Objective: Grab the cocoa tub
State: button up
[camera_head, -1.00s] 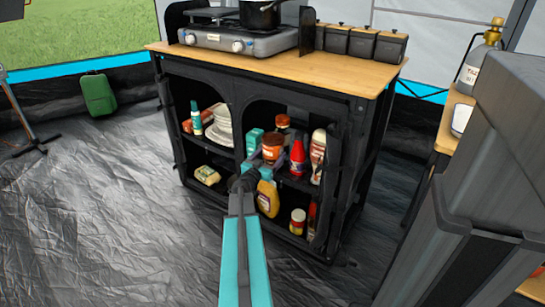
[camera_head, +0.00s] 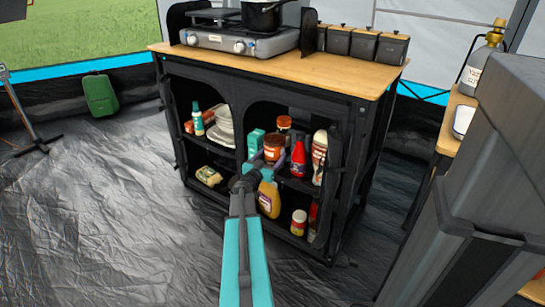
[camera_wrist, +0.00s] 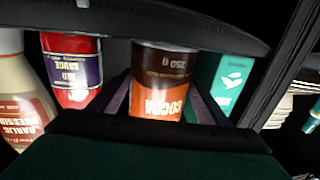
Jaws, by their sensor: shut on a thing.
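The cocoa tub (camera_head: 274,146) is brown and orange and is on the upper shelf of the cabinet's right compartment. In the wrist view the cocoa tub (camera_wrist: 162,80) appears upside down, with its label facing me. My gripper (camera_head: 270,160) reaches into the compartment from the front. In the wrist view my gripper (camera_wrist: 160,100) has one finger on each side of the tub and is shut on it. Part of the tub is hidden behind the gripper's dark body. I cannot tell whether it is lifted off the shelf.
A teal box (camera_wrist: 226,82) stands close beside the tub. A red sauce bottle (camera_head: 298,159) and a garlic dressing bottle (camera_head: 319,157) stand on its other side. The cabinet (camera_head: 250,88) frames the opening. A yellow bottle (camera_head: 269,198) is below. Open floor (camera_head: 120,220) lies left.

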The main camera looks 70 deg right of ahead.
jog(key=shift+r, duration=0.25)
